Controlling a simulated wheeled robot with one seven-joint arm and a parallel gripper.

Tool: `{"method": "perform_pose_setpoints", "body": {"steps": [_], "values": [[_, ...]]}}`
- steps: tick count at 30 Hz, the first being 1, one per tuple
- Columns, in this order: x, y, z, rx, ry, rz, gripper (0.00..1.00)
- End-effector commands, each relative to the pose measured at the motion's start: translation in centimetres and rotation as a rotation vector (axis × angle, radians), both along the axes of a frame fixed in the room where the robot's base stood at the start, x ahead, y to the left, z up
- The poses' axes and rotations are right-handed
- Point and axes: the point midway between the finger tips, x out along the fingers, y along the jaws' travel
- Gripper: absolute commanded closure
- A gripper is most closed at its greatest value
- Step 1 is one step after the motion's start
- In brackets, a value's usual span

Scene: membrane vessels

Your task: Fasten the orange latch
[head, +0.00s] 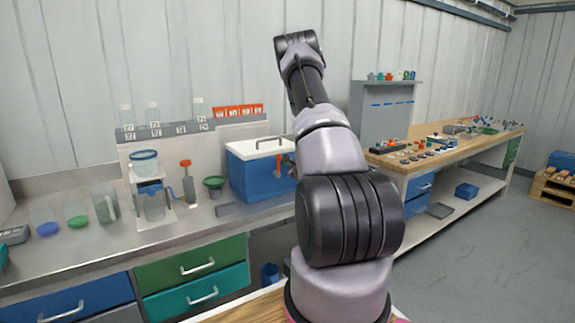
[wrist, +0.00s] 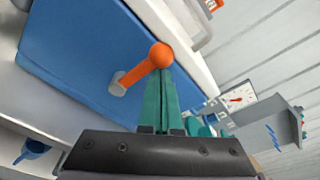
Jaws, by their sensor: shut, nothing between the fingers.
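The orange latch (wrist: 142,70) is on the front of the blue cooler box (wrist: 85,60) in the wrist view. It is a short lever running from a grey pivot (wrist: 117,84) on the blue wall to a round knob close to the edge of the white lid (wrist: 180,45). My gripper (wrist: 161,74) is shut and empty, its teal fingertips right at the knob; I cannot tell whether they touch it. In the head view the box (head: 250,178) stands on the counter with its lid down, and my arm hides the gripper.
The steel counter (head: 230,218) also holds a stand with a clear vessel (head: 154,205), a green funnel-like dish (head: 214,184) and several beakers on the left. A grey panel (head: 370,115) and a wooden bench (head: 440,155) stand to the right. Open floor lies at the right.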

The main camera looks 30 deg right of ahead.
Motion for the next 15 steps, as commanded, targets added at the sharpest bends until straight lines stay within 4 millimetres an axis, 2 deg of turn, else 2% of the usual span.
{"method": "perform_pose_setpoints", "body": {"steps": [15], "values": [[0.02,0.61,0.19,0.002,-0.001,0.002,1.0]]}}
